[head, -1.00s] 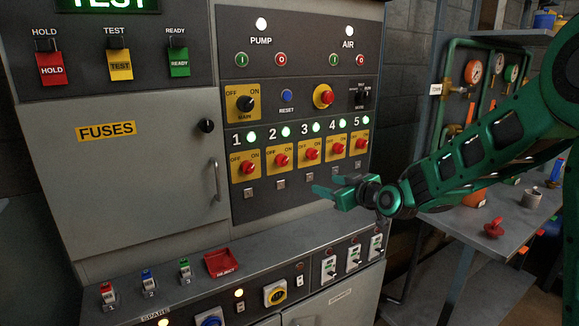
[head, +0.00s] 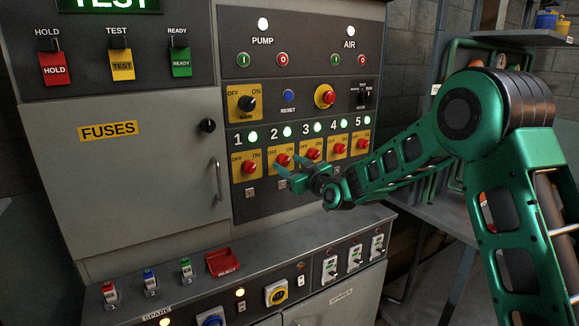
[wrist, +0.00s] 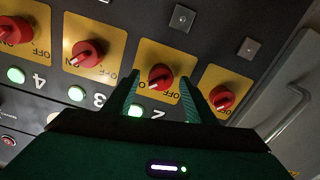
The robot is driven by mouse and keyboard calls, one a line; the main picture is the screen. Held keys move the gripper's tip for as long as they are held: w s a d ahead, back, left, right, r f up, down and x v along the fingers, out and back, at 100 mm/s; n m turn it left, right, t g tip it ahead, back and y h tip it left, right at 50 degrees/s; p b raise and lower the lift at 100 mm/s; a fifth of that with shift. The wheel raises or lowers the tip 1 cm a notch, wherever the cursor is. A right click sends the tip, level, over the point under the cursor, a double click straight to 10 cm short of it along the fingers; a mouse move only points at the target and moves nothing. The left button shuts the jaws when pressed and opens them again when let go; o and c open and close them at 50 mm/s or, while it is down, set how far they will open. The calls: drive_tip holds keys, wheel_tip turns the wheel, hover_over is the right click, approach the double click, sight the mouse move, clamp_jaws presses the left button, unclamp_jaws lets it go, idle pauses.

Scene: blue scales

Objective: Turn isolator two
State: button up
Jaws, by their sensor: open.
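Isolator two is a red rotary knob (head: 282,160) on a yellow OFF/ON plate, under the number 2 and a lit green lamp (head: 287,132). My green gripper (head: 286,167) is open in front of it, coming from the right, and partly covers the plate's lower part. In the wrist view, which shows the panel upside down, the red knob (wrist: 161,77) lies between the two open fingertips (wrist: 160,84). No contact is seen; I cannot tell whether the fingertips are level with the knob or short of it.
Matching red knobs sit close on either side: isolator one (head: 249,167) and isolator three (head: 313,153). The main switch (head: 246,103) is above. A ledge with a red tray (head: 222,262) juts out below. A cabinet door handle (head: 217,180) stands at left.

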drive_tip(key=shift+x, duration=0.8)
drive_tip(key=shift+c, duration=0.6)
